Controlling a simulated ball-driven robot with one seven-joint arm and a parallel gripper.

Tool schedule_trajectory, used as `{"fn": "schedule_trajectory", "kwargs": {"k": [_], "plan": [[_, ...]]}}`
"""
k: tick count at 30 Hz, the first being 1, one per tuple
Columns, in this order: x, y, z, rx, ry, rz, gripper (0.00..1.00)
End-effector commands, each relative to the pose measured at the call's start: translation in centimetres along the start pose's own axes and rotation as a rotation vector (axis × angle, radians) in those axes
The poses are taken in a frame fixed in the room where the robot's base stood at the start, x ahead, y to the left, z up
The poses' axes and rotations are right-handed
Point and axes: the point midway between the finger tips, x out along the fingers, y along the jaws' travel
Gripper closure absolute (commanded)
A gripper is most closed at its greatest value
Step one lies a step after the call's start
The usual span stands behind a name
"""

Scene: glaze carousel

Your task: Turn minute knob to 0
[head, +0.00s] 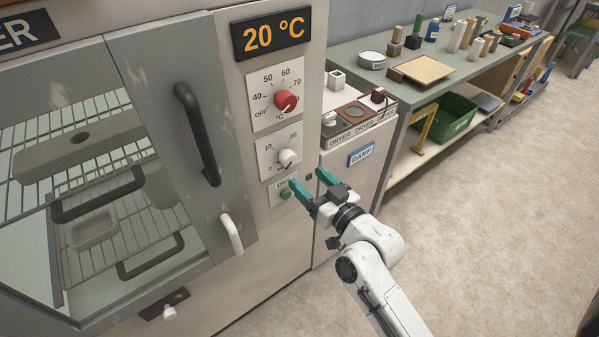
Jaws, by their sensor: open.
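The minute knob (288,157) is a small white knob on a pale dial plate (268,160) marked 0, 10 and 20, low on the front of the dryer. Its pointer is too small to read clearly. My gripper (308,177) has two teal fingers, spread apart with nothing between them. It is just below and to the right of the minute knob in the picture, and I see no contact with it. The left fingertip overlaps the view of the small plate under the dial.
Above is a red temperature knob (286,102) under a display (271,34) reading 20 °C. A green button (285,194) sits below the minute dial. A dark door handle (198,135) sticks out at left. A low cabinet (352,165) stands right; the floor is open.

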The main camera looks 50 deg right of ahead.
Motion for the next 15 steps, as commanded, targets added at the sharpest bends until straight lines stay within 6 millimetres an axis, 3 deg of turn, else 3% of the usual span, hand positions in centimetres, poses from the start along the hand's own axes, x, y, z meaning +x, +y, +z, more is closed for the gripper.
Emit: {"fn": "schedule_trajectory", "kwargs": {"k": [6,15], "plan": [[-2.6,0.0,0.1,-0.001,-0.002,0.000,0.31],[-3.2,0.0,-0.1,-0.001,0.000,0.000,0.31]]}}
